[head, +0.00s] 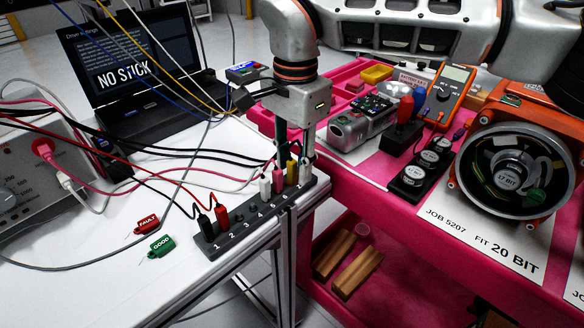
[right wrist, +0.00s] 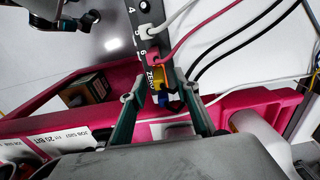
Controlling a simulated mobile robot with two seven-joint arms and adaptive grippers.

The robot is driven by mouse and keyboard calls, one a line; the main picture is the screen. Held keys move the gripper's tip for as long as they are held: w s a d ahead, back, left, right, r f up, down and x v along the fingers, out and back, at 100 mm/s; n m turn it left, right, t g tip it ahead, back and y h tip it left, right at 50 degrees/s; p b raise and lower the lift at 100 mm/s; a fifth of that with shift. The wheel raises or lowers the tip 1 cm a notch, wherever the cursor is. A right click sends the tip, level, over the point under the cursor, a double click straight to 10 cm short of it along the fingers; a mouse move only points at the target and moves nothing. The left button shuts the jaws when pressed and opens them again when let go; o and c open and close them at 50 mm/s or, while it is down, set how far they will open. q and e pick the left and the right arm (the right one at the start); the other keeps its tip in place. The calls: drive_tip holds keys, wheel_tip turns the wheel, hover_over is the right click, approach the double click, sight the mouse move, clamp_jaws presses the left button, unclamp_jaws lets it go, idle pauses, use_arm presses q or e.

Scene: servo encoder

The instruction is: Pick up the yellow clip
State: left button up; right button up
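My right gripper (head: 294,153) points down over that end of the strip. The fingers of my right gripper (right wrist: 154,82) are apart, one on each side of the clip, with gaps visible. I cannot tell whether either finger touches it. My left gripper is not in view.
Black and red plugs (head: 222,217) stand at the strip's near end, with cables running left. Red and green tags (head: 161,245) lie on the bench. A laptop (head: 130,70) stands behind. A pink cart (head: 400,235) with parts adjoins the bench on the right.

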clamp_jaws()
drive_tip(key=shift+r, duration=0.15)
